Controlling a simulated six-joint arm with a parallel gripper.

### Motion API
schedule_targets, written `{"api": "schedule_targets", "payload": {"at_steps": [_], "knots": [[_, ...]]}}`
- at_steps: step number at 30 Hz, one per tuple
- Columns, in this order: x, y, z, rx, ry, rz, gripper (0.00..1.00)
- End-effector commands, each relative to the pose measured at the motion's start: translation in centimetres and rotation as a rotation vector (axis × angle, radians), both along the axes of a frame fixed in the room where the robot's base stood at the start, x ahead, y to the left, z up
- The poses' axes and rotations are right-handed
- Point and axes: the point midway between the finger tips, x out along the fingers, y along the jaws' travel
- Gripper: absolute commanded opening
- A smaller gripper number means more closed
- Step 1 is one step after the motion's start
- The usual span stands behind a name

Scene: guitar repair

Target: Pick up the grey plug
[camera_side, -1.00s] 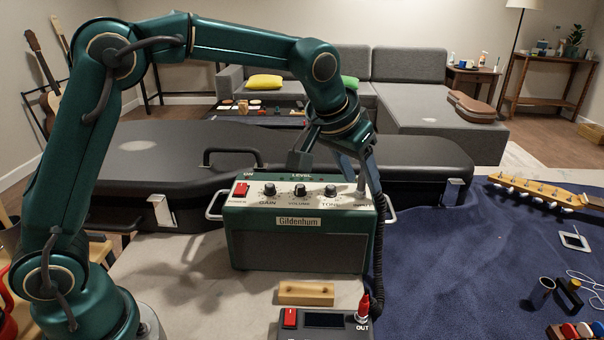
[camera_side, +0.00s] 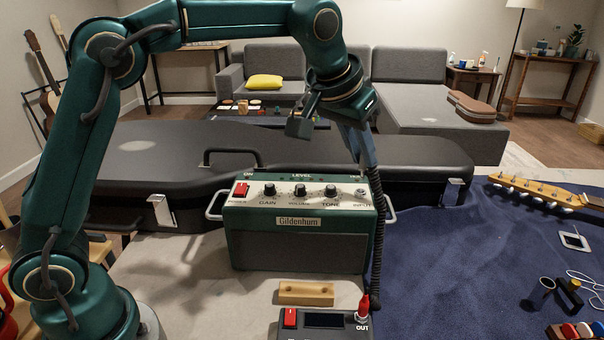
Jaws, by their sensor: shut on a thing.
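My gripper (camera_side: 360,158) is shut on the grey plug at the upper end of a black coiled cable (camera_side: 376,235). The plug is mostly hidden by the fingers, so its outline is hard to make out. My gripper is above and behind the INPUT jack at the right end of the green amplifier's (camera_side: 298,222) top panel. The jack and its label show uncovered. The cable hangs down along the amplifier's right side towards a red plug (camera_side: 364,304) at the OUT socket of a dark pedal (camera_side: 325,323).
A wooden block (camera_side: 306,292) lies between amplifier and pedal. A black guitar case (camera_side: 160,165) lies behind the amplifier. A guitar headstock (camera_side: 535,190) and small tools lie on the blue cloth (camera_side: 440,260) at right, whose middle is clear.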

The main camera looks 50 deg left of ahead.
Motion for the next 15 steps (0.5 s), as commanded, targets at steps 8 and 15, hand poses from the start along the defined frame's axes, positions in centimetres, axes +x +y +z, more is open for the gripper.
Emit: {"api": "schedule_targets", "payload": {"at_steps": [8,15], "knots": [[-1.9,6.0,3.6,0.000,-0.004,0.009,0.00],[-3.1,9.8,6.0,0.001,-0.003,0.005,0.00]]}}
